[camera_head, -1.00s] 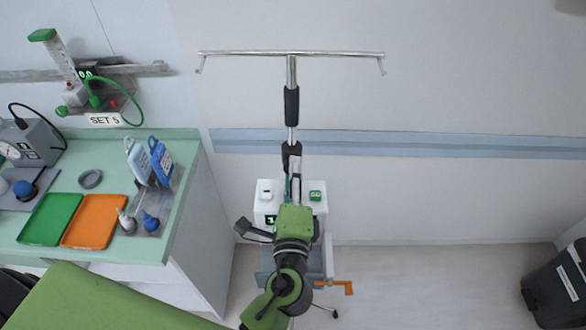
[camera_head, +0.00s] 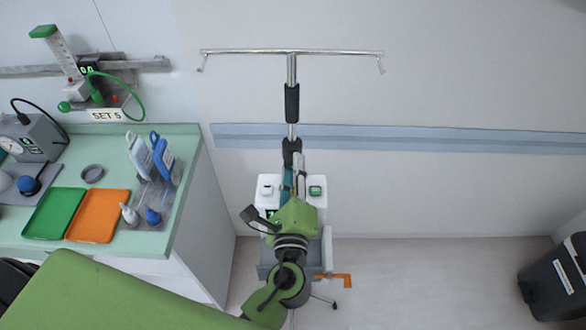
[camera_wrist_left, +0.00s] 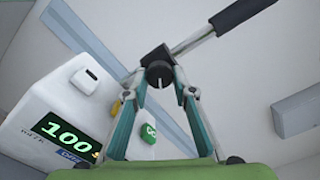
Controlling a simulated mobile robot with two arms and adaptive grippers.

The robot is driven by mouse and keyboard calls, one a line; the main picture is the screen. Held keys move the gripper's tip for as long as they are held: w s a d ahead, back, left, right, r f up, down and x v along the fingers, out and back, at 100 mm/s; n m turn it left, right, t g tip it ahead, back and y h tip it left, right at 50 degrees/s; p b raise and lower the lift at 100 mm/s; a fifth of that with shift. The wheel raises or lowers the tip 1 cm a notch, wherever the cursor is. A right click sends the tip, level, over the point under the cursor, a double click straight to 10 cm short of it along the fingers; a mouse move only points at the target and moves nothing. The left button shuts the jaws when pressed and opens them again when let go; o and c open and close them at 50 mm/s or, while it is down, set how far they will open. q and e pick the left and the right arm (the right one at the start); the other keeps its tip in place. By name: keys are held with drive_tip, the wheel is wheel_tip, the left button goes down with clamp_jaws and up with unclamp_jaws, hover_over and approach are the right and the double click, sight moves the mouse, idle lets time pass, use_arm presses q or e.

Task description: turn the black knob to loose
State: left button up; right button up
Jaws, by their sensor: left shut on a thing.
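The black knob (camera_wrist_left: 158,74) is on a dark clamp on the chrome pole (camera_head: 292,70). A short pale line marks its face in the left wrist view. I see no readable loose or tight label. My left gripper (camera_wrist_left: 157,80) has its two teal fingers on either side of the knob and is shut on it. In the head view the left gripper (camera_head: 289,174) reaches up to the pole from below, and its own arm partly hides it. The knob cannot be made out clearly there. My right gripper is in neither view.
A white pump unit (camera_head: 268,187) with a green button (camera_head: 315,191) stands behind the arm; its display reads 100 in the wrist view. A counter (camera_head: 110,262) with trays is at the left. A dark bin (camera_head: 555,285) stands far right. The floor between is clear.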

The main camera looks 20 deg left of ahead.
use_arm(q)
drive_tip(key=shift+w+a+r, duration=0.1)
drive_tip(key=shift+r, duration=0.2)
drive_tip(key=o, duration=0.9)
drive_tip(key=shift+o, duration=1)
drive_tip(key=shift+w+f, duration=0.15)
drive_tip(key=shift+f, duration=0.1)
drive_tip(key=shift+s, duration=0.25)
drive_tip(key=v, duration=1.1)
drive_tip(key=shift+s, duration=0.25)
